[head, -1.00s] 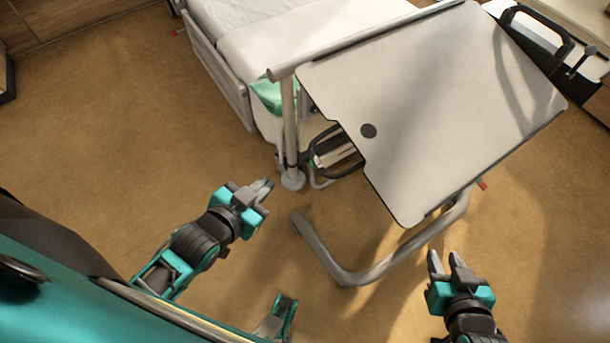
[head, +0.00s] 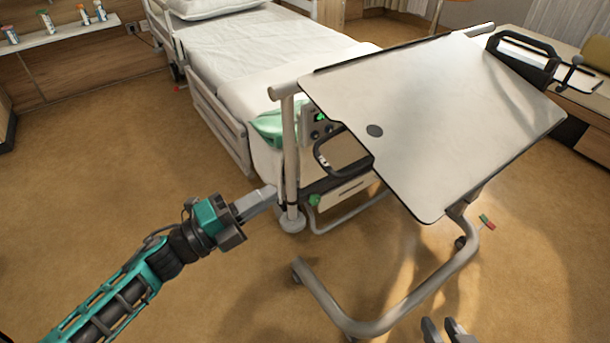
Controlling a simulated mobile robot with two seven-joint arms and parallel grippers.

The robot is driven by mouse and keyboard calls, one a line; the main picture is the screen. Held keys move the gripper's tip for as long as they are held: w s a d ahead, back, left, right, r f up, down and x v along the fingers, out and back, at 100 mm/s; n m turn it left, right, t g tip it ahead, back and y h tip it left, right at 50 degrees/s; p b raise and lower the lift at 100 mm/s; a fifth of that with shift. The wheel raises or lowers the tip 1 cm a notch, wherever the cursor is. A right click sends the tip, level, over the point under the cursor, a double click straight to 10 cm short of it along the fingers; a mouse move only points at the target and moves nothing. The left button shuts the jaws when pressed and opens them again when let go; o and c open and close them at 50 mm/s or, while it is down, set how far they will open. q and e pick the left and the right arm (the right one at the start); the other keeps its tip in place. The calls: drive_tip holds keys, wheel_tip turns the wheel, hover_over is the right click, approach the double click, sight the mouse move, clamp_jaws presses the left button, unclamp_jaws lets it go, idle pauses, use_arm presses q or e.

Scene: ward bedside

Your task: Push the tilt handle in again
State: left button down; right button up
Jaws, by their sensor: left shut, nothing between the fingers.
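The overbed table has a pale, tilted top (head: 420,130) in the head view. A small dark knob on a stem (head: 574,67) shows by the top's right edge; it looks like the tilt handle, but I cannot tell for sure, nor how far out it sits. My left gripper (head: 271,192) is shut and empty, its tips close to the table's post (head: 290,150) in the picture; contact cannot be told. My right gripper (head: 444,324) is at the bottom edge, its fingers apart and empty, far from the knob.
The bed (head: 235,60) stands behind the table. A black loop handle (head: 325,163) shows beside the top's left edge, and a black frame (head: 522,55) at its right. The table's curved base (head: 395,318) crosses the floor in front. Floor at left is clear.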

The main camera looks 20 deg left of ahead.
sight(321, 165)
use_arm(q)
drive_tip(key=x, duration=0.9)
drive_tip(key=shift+f+x, duration=0.15)
drive_tip(key=shift+x, duration=0.6)
drive_tip(key=shift+f+x, duration=0.1)
drive_tip(key=shift+x, duration=0.65)
drive_tip(key=shift+w, duration=0.1)
drive_tip(key=shift+b, duration=0.3)
